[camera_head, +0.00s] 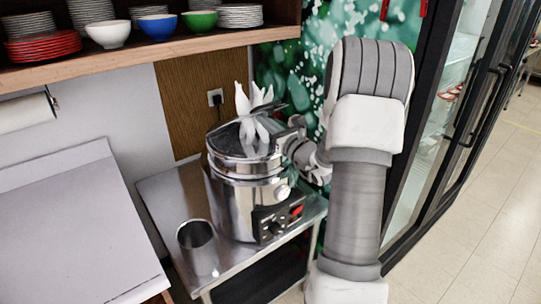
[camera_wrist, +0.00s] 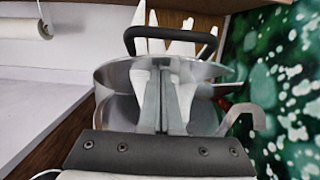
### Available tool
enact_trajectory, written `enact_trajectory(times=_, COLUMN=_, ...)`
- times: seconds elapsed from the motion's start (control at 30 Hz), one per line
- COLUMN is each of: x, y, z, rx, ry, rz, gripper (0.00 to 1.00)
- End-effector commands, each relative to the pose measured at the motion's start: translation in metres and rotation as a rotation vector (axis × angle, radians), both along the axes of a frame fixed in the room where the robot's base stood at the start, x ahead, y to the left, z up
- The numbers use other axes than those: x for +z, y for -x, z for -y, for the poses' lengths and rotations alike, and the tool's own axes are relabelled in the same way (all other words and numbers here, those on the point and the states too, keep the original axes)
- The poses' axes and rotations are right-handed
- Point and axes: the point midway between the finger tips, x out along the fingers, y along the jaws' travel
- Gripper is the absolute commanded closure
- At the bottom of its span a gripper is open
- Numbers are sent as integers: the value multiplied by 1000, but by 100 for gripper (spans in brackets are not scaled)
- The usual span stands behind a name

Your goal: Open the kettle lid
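The kettle (camera_head: 232,205) is a big shiny steel pot with a dark control panel at its lower front right, standing on a steel table. Its steel lid (camera_head: 224,150) is at the top and also shows in the wrist view (camera_wrist: 112,76). The lid's black bar handle (camera_wrist: 205,40) rises behind my fingers. My gripper (camera_head: 254,98) reaches in from the right, its white fingers over the lid. In the wrist view my gripper (camera_wrist: 165,80) has its fingers close together in front of the handle. Whether they touch the lid, and how far the lid is raised, is unclear.
An empty steel cup (camera_head: 199,250) stands at the kettle's front left. A shelf (camera_head: 150,62) with bowls and plates hangs above. A white counter (camera_head: 65,225) is at left, and a glass-door fridge (camera_head: 440,130) is at right. Open floor lies at far right.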

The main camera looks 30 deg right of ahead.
Motion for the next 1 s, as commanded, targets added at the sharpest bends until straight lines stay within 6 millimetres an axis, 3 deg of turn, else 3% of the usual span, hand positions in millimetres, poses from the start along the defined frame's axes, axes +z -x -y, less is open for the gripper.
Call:
enact_trajectory(times=0.27, x=8, y=0, z=3, rx=-4, ry=2, rz=5, gripper=100)
enact_trajectory(times=0.7, x=39, y=-2, z=8, rx=-6, ry=3, rz=6, gripper=100)
enact_trajectory(times=1.0, x=40, y=-2, z=9, rx=-6, ry=3, rz=6, gripper=100)
